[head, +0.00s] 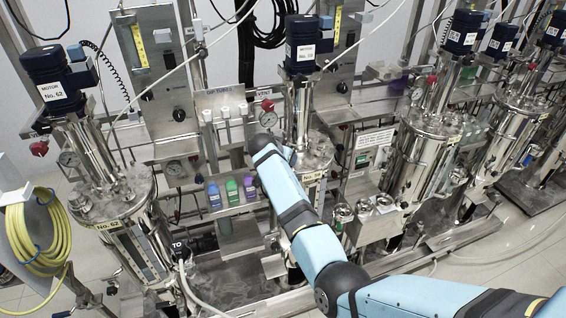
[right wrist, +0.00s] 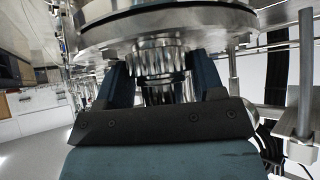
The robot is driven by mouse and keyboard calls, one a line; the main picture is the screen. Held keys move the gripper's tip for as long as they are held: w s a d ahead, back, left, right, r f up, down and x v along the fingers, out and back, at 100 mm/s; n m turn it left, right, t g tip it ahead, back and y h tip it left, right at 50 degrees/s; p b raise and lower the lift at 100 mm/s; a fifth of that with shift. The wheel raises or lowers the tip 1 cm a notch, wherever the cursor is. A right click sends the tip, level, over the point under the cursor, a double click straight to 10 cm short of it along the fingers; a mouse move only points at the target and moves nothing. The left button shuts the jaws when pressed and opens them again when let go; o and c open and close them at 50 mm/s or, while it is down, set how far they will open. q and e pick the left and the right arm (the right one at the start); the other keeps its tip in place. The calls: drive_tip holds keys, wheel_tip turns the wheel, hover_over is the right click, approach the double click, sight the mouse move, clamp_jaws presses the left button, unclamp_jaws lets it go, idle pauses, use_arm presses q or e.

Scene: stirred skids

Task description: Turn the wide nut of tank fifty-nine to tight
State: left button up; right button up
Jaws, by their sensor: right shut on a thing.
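Tank fifty-nine (head: 318,160) stands in the middle of the head view under a dark blue motor (head: 300,45); its small label is hard to read. My right arm reaches it from the lower right and covers part of the tank's front. In the right wrist view my right gripper (right wrist: 161,72) has its two dark fingers on either side of a shiny faceted metal nut (right wrist: 160,60), shut on it. The nut sits close under a round steel flange (right wrist: 150,32). The head view does not show the fingers or nut clearly. My left gripper is not in view.
Tank sixty-two (head: 125,235) stands at the left, and further tanks (head: 425,150) stand at the right. A rack with colored bottles (head: 232,190) is left of my arm. A yellow hose (head: 38,240) hangs at the far left. A vertical rod (right wrist: 306,75) is right of my gripper.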

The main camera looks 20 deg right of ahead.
drive_tip(key=m+g+b, duration=0.1)
drive_tip(key=b, duration=0.1)
drive_tip(key=shift+f+m+h+b, duration=0.15)
drive_tip(key=shift+m+h+b, duration=0.2)
drive_tip(key=shift+m+h, duration=0.05)
drive_tip(key=m+g+h+b, duration=0.1)
drive_tip(key=m+g+b, duration=0.1)
drive_tip(key=m+b, duration=0.1)
drive_tip(key=shift+w+b, duration=0.15)
drive_tip(key=shift+b, duration=0.45)
drive_tip(key=m+g+b, duration=0.2)
drive_tip(key=b, duration=0.2)
drive_tip(key=shift+a+m+h, duration=0.1)
drive_tip(key=shift+m+h, duration=0.3)
drive_tip(key=shift+m+g+b, duration=0.7)
drive_tip(key=shift+b, duration=0.3)
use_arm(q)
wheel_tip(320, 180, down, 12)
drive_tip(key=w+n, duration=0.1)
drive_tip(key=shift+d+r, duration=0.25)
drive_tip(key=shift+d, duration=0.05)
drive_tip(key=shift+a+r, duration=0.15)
use_arm(e)
drive_tip(key=shift+r, duration=0.2)
drive_tip(key=o, duration=0.9)
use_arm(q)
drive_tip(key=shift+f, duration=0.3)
